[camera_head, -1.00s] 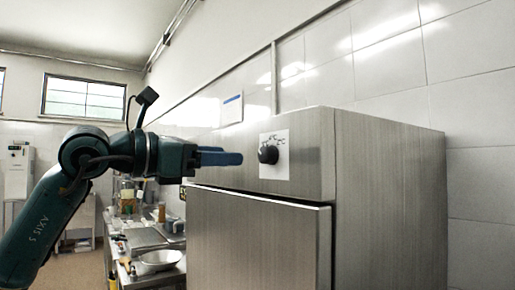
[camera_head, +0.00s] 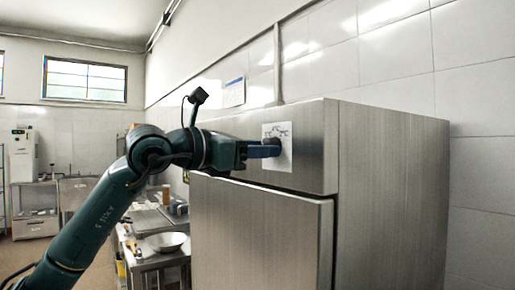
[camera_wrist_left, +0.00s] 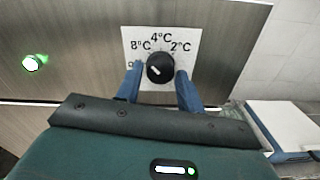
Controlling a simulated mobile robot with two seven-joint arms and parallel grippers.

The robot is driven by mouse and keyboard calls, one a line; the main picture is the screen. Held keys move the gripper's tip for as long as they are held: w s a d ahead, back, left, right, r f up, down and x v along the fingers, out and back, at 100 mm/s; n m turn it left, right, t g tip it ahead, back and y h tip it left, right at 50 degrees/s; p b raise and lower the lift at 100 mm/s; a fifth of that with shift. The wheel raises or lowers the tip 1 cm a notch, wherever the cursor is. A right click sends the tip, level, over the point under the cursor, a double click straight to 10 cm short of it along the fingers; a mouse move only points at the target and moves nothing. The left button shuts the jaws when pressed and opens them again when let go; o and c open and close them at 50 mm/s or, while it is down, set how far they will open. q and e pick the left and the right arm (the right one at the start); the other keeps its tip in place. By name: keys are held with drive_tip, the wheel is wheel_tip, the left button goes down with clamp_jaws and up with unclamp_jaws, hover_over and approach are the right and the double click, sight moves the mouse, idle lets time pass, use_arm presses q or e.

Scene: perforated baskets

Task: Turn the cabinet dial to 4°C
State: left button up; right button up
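The black round dial (camera_wrist_left: 160,68) sits on a white label plate (camera_wrist_left: 186,34) marked 8°C, 4°C and 2°C, with 4°C at the top. A short white mark shows on the dial's face, left of its middle; its exact direction is hard to tell. My left gripper (camera_wrist_left: 159,72) is open, one blue finger on each side of the dial, with small gaps showing. In the head view the left gripper (camera_head: 264,150) reaches the plate on the steel cabinet (camera_head: 305,150) and partly hides the dial (camera_head: 273,141). My right gripper is out of view.
The cabinet door (camera_head: 260,235) is below the dial panel. A counter with a metal bowl (camera_head: 166,242) stands left of the cabinet, under my left arm. A green light (camera_wrist_left: 33,62) glows on the panel in the wrist view.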

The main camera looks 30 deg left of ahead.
use_arm(q)
drive_tip(key=c, duration=0.6)
drive_tip(key=shift+r+m+p, duration=0.1)
drive_tip(key=shift+m+p, duration=0.3)
drive_tip(key=shift+m, duration=3.9)
